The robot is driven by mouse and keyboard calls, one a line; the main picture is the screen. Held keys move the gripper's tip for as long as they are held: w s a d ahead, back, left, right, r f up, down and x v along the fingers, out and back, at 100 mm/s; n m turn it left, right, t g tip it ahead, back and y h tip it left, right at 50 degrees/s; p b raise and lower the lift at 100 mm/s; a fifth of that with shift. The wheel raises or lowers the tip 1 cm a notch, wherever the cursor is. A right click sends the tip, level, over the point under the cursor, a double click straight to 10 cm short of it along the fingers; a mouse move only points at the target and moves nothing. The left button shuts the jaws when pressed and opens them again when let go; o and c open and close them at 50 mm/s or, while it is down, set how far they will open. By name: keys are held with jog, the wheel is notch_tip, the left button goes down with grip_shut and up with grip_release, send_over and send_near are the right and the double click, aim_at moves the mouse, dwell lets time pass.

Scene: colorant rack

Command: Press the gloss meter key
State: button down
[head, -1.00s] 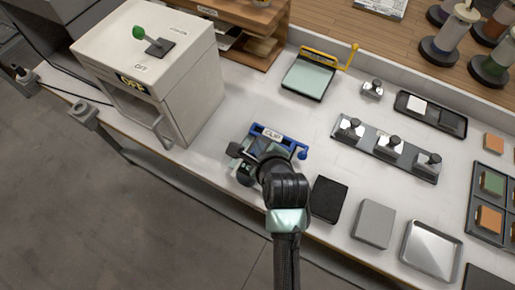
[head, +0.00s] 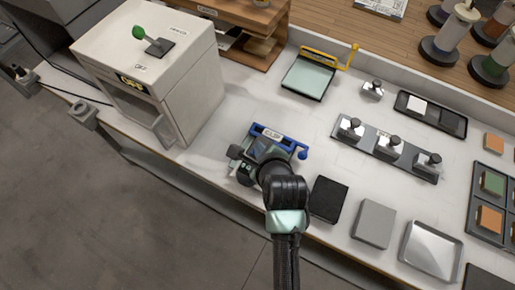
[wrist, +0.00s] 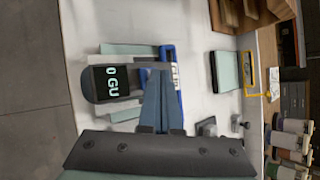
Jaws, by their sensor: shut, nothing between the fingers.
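The gloss meter (wrist: 109,84) is a dark grey, rounded body with a lit display reading "0 GU" in the wrist view. It lies over pale green panels beside a blue clip frame (wrist: 173,85). In the head view the blue clip frame (head: 279,139) shows on the bench, and my arm hides much of the meter. My gripper (wrist: 160,78) is shut and empty, its fingers reaching over the panel area right beside the meter. I cannot tell whether the fingertips touch it. The meter's key is not clearly visible.
A white cabinet (head: 185,75) with a green-knobbed lever stands to the left. A glass plate with a yellow frame (head: 309,78) lies behind. A block rack (head: 387,149), black pad (head: 328,199), grey pad (head: 373,223) and metal tray (head: 431,250) lie to the right.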

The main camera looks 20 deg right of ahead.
jog(key=shift+f, duration=0.4)
dwell(0.5)
jog(key=shift+r, duration=0.15)
jog(key=shift+r+p, duration=0.7)
jog(key=shift+p, duration=0.2)
notch_tip(320, 180, up, 5)
jog(key=p, duration=0.5)
dwell(0.6)
